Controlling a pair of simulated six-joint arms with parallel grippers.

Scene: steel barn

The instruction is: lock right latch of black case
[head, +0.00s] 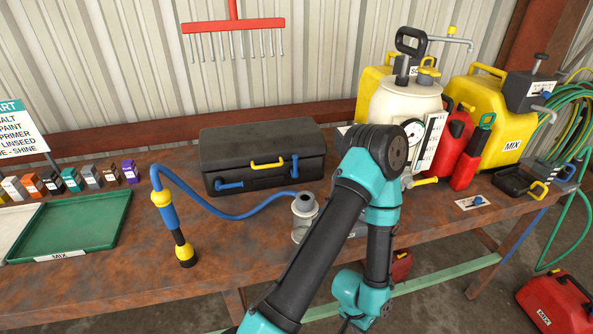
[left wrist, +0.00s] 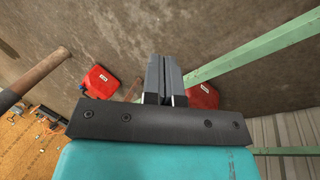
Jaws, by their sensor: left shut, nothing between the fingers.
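The black case (head: 262,140) lies closed on the workbench, with a yellow handle (head: 268,164) on its front. Its right latch (head: 295,167) is a blue lever standing upright on the front. Its left latch (head: 230,185) is a blue lever lying sideways, lower down. My left gripper (left wrist: 163,65) is shut and empty in the left wrist view, with the floor beyond its fingers. No gripper fingers show in the head view. One of my teal and black arms crosses in front of the bench, right of the case. My right gripper is not in view.
A blue hose (head: 235,217) curves before the case to a pale jar (head: 304,204). A black and yellow nozzle (head: 182,247) stands at left, beside a green tray (head: 75,225). A white tank (head: 395,103) and red cans crowd the right. Bench space before the case is partly free.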

